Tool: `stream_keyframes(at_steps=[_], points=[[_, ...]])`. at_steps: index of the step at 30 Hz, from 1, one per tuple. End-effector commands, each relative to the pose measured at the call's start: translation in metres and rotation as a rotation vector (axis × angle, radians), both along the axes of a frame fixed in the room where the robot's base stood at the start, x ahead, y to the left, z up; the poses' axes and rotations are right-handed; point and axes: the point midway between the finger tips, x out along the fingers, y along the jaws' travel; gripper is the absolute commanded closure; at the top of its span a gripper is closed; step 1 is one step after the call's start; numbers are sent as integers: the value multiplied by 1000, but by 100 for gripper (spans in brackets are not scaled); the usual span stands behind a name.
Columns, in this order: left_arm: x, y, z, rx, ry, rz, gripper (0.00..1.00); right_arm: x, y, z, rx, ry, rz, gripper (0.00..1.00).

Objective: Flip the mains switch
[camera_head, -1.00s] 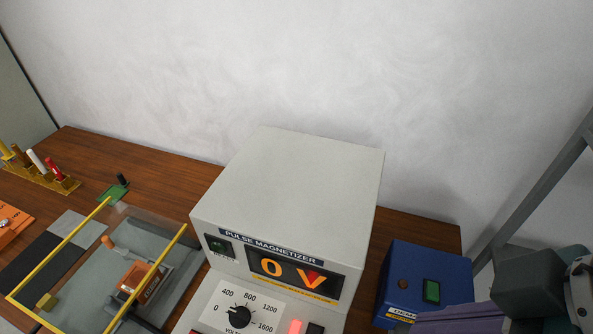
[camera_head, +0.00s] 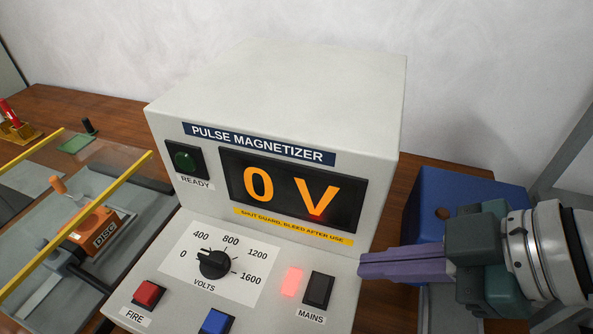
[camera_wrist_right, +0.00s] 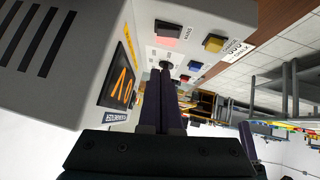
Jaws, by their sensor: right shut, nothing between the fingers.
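The mains switch (camera_head: 318,290) is a dark rocker on the sloped front panel of the pulse magnetizer (camera_head: 275,85), above its MAINS label. A lit red lamp (camera_head: 291,281) is just left of it. The switch also shows at the top of the right wrist view (camera_wrist_right: 168,27). My right gripper (camera_head: 362,265) is shut and empty. Its purple fingers point left, and their tips are just right of the switch and apart from it in the head view. In the right wrist view the shut fingers (camera_wrist_right: 168,75) point at the panel. My left gripper is out of view.
The display (camera_head: 290,190) reads 0 V. A volts dial (camera_head: 214,265), a red FIRE button (camera_head: 149,293) and a blue button (camera_head: 215,322) share the panel. A blue box (camera_head: 460,195) stands behind my right gripper. A yellow-edged clear guard (camera_head: 100,215) is at left.

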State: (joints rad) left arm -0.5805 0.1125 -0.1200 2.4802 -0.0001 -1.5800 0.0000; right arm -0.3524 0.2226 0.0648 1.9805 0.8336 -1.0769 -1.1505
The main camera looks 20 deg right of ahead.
Motion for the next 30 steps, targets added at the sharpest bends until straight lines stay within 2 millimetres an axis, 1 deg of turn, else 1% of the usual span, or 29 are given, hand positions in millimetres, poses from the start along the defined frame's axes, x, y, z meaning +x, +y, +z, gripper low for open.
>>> stream_keyframes(at_steps=[1,3,9,12,15,20,30], points=[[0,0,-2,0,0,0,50,7,7,-8,6,1,-2,100],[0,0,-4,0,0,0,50,14,15,-20,7,2,-3,100],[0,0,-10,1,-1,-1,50,33,35,-49,3,3,0,100],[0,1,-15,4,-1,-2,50,34,32,-66,2,4,-2,100],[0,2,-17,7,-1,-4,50,36,30,-76,0,3,0,100],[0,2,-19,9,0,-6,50,37,29,-83,0,2,0,100],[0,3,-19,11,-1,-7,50,37,28,-84,0,4,0,100]])
